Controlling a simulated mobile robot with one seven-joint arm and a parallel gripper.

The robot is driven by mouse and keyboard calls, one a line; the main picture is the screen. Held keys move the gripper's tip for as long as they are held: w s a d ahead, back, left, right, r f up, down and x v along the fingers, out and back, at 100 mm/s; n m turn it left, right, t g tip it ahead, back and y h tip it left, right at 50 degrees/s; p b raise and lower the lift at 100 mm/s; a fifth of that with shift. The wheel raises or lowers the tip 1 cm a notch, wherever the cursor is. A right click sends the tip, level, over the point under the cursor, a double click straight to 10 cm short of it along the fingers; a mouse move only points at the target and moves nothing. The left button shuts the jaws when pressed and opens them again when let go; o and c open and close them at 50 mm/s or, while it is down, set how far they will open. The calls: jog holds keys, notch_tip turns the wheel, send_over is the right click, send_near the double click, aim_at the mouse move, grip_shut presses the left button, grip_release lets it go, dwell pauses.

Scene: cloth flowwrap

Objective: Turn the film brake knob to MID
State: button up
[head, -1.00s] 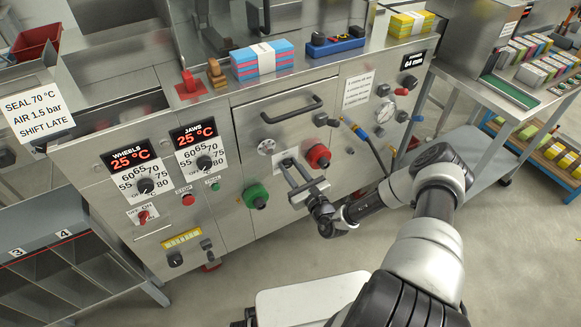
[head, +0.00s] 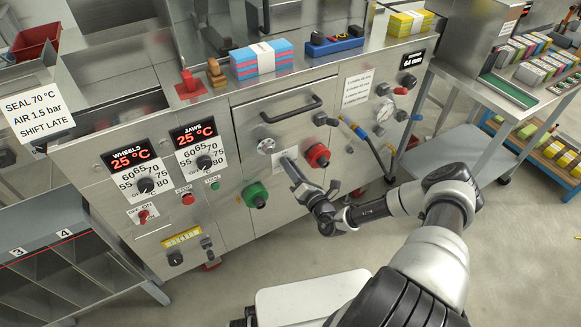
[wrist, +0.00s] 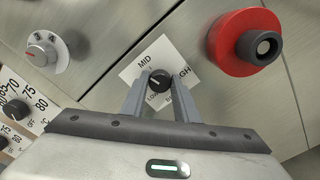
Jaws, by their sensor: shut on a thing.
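The film brake knob (wrist: 160,82) is a small dark knob on a white label plate (wrist: 131,70) in the wrist view. The plate reads MID at upper left, LOW below and HIGH at right, partly covered by a finger. My gripper (wrist: 160,80) has one finger on each side of the knob and is shut on it. A pale pointer mark shows on the knob's left part; its exact setting is hard to tell. In the head view my gripper (head: 291,168) reaches the white plate (head: 283,156), seen nearly edge-on, and hides the knob.
A red knob with a dark centre (wrist: 243,43) sits close right of the plate; it also shows in the head view (head: 317,155). A numbered grey dial (wrist: 42,52) is at upper left. A green knob (head: 255,195) and a drawer handle (head: 291,109) are nearby on the panel.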

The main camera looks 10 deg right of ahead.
jog(key=shift+m, duration=1.5)
jog(key=o, duration=1.1)
jog(key=shift+c, duration=0.2)
jog(key=p+v, duration=0.2)
jog(key=v, duration=1.5)
jog(key=shift+s, duration=0.25)
jog(key=shift+d, duration=0.1)
